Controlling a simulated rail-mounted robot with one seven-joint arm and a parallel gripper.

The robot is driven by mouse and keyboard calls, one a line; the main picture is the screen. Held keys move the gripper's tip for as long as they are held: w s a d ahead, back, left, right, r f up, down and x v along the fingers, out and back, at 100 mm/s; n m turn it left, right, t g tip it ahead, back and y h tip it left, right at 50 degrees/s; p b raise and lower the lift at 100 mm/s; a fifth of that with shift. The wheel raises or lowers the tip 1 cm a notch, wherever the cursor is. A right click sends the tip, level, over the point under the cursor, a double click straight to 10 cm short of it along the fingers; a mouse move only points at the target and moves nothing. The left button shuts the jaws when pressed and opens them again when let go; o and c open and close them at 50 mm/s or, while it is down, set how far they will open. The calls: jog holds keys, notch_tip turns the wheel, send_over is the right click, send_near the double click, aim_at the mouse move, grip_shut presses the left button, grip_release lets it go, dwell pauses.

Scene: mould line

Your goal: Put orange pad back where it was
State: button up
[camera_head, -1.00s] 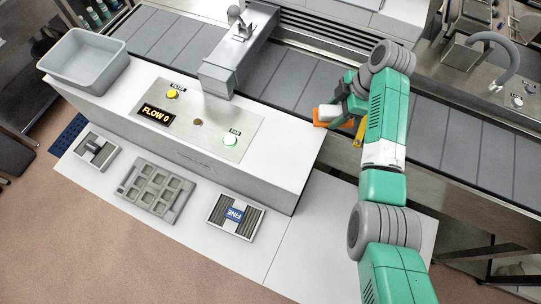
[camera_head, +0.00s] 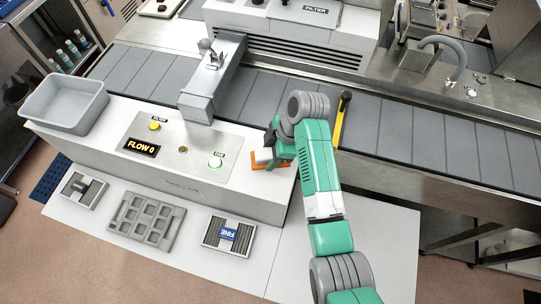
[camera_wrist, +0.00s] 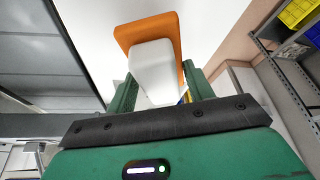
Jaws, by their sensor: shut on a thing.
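The orange pad (camera_head: 257,166) has a white block-shaped grip (camera_head: 263,155) on it. My gripper (camera_head: 272,151) is shut on the white grip and holds the pad at the right end of the white console top. In the wrist view, the orange pad (camera_wrist: 140,32) lies beyond the white grip (camera_wrist: 155,68), which sits between my gripper's fingers (camera_wrist: 160,95). I cannot tell whether the pad touches the console surface.
The console (camera_head: 120,118) has a yellow button, a green-lit button and a FLOW 0 display. A grey bin (camera_head: 62,118) stands at its left end. A grey conveyor (camera_head: 400,135) runs behind, with a yellow-black bar (camera_head: 341,120). A grey compartment tray (camera_head: 147,218) lies in front.

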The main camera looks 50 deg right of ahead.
aim_at(270, 160)
jog(key=shift+a+f, duration=0.1)
jog(key=shift+f, duration=1.75)
jog(key=shift+f, duration=0.1)
jog(key=o, duration=0.9)
jog(key=shift+o, duration=0.2)
jog(key=v, duration=1.2)
jog(key=shift+a, duration=0.1)
